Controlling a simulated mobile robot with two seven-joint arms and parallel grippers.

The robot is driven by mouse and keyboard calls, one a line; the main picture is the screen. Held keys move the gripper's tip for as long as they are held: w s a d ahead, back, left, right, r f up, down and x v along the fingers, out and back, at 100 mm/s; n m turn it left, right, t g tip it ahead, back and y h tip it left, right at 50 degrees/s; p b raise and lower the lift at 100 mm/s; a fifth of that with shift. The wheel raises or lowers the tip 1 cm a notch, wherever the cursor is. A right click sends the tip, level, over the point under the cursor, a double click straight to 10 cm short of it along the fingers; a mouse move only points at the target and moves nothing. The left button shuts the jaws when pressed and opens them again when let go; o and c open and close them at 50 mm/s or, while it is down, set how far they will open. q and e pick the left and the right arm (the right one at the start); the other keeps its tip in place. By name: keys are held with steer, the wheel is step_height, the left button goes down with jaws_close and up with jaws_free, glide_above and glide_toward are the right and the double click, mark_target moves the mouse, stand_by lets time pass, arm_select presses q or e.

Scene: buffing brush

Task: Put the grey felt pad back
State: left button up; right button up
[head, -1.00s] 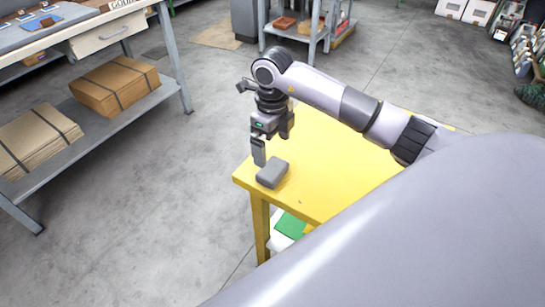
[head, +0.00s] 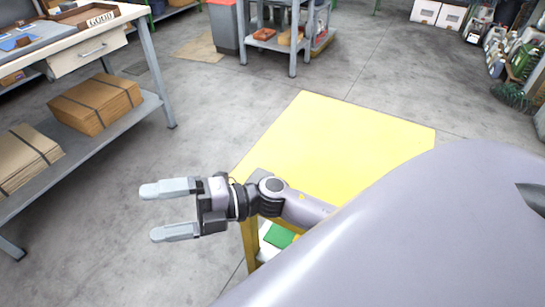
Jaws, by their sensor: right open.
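The yellow table (head: 335,145) stands in the middle of the head view. My right gripper (head: 150,213) reaches left past the table edge, over the floor. Its two pale fingers are spread wide with nothing between them. My left gripper is not in view.
A bench (head: 140,13) with a drawer stands at the left, with strapped cardboard stacks (head: 97,104) on its lower shelf. A green item (head: 277,236) lies below the yellow table. The yellow top looks otherwise clear. Bottles and cartons stand far right.

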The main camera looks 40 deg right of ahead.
steer(key=d+f+m+t+h, duration=1.05)
steer(key=m+h, duration=0.25)
steer(key=m, duration=0.8)
steer(key=s+d+f+m+g+h, duration=0.3)
steer(key=s+f+m+g, duration=0.4)
steer(key=s+f, duration=0.4)
steer(key=shift+s+d+f+m+h, duration=0.15)
steer(key=shift+s+f+m+h, duration=0.15)
steer(key=shift+f, duration=0.25)
